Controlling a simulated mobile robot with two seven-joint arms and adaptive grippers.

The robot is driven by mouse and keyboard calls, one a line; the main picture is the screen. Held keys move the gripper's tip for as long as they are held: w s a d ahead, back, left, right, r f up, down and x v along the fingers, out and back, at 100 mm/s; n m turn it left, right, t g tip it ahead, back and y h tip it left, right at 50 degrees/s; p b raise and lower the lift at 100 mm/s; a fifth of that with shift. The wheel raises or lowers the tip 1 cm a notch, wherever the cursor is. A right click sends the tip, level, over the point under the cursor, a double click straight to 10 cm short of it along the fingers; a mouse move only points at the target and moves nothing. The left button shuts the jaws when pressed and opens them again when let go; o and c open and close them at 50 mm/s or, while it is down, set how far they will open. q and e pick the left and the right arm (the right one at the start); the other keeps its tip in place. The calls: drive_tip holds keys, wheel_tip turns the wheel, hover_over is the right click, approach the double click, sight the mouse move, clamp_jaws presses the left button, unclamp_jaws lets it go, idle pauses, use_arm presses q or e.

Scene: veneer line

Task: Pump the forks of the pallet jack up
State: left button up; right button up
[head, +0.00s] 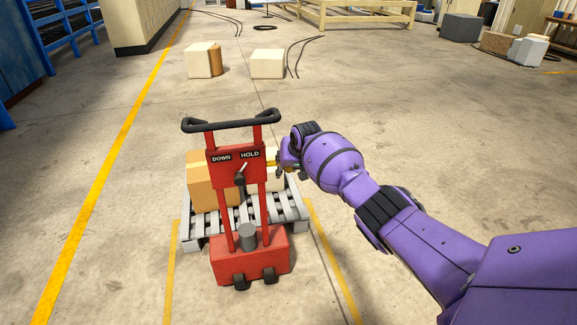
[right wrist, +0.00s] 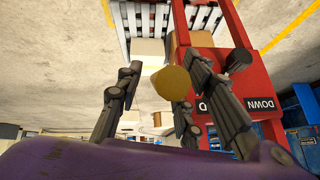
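The red pallet jack (head: 249,258) stands upright in the middle of the head view, with a black handlebar (head: 232,124) on top. Its red panel (head: 222,173) reads DOWN and HOLD, and a black-knobbed lever (head: 240,179) sits on the panel's face. My right gripper (head: 283,160) is at the panel's right side. In the right wrist view its fingers (right wrist: 158,100) are spread apart. The forks are hidden. My left gripper is out of view.
A grey slatted pallet (head: 293,212) with cartons (head: 203,185) stands just beyond the jack. Two pale boxes (head: 200,60) (head: 267,63) lie on the floor farther back. Yellow floor lines (head: 100,176) run alongside.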

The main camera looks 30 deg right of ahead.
drive_tip(key=shift+r, duration=0.15)
drive_tip(key=v, duration=1.1)
drive_tip(key=shift+s+r, duration=0.25)
drive_tip(key=shift+s, duration=0.1)
